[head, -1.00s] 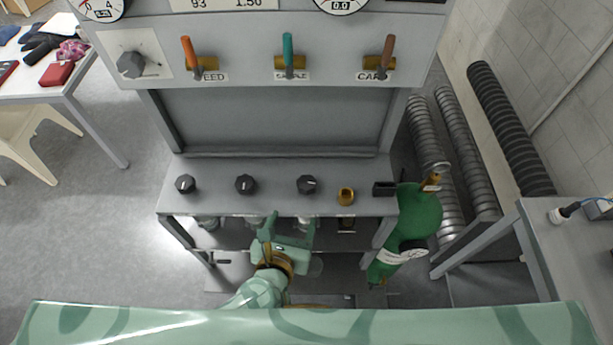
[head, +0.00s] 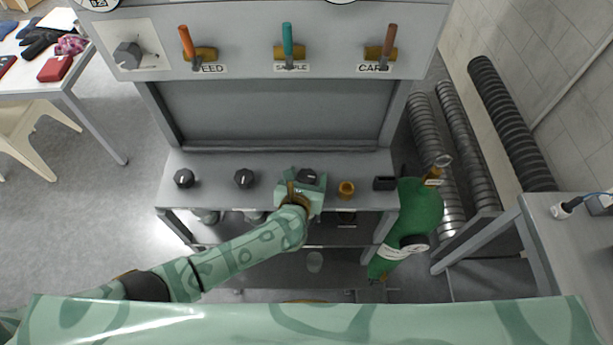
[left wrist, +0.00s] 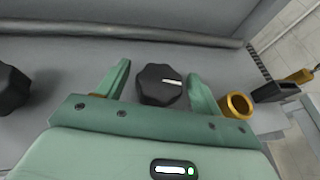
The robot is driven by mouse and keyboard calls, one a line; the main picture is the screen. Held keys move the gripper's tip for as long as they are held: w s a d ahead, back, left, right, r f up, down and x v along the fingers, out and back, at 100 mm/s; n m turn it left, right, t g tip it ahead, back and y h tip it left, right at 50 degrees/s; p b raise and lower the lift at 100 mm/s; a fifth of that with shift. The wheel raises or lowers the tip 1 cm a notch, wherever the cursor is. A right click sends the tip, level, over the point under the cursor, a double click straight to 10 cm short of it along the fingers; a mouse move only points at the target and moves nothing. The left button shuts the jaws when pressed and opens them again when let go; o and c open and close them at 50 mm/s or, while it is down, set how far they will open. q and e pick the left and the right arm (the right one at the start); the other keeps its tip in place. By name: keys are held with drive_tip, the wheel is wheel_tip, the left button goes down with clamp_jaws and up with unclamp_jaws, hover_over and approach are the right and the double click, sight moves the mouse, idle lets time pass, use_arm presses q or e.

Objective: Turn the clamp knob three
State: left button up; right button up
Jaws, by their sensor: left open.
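Three black clamp knobs stand in a row on the grey shelf. The left knob (head: 184,178) and the middle knob (head: 244,178) are clear of my arm. The third, right-hand knob (head: 307,176) has a white mark and is partly covered by my left gripper (head: 302,178) in the head view. In the left wrist view, that knob (left wrist: 160,85) sits between the two open green fingers of the left gripper (left wrist: 159,88), with visible gaps on both sides. Its white mark points right. My right gripper is not in view.
A brass fitting (head: 346,189) stands right of the third knob, close to the gripper; a black block (head: 384,183) is beyond it. A green cylinder (head: 417,215) is at the shelf's right end. Three valves with orange, teal and brown handles are on the panel above.

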use_arm(q)
drive_tip(key=c, duration=1)
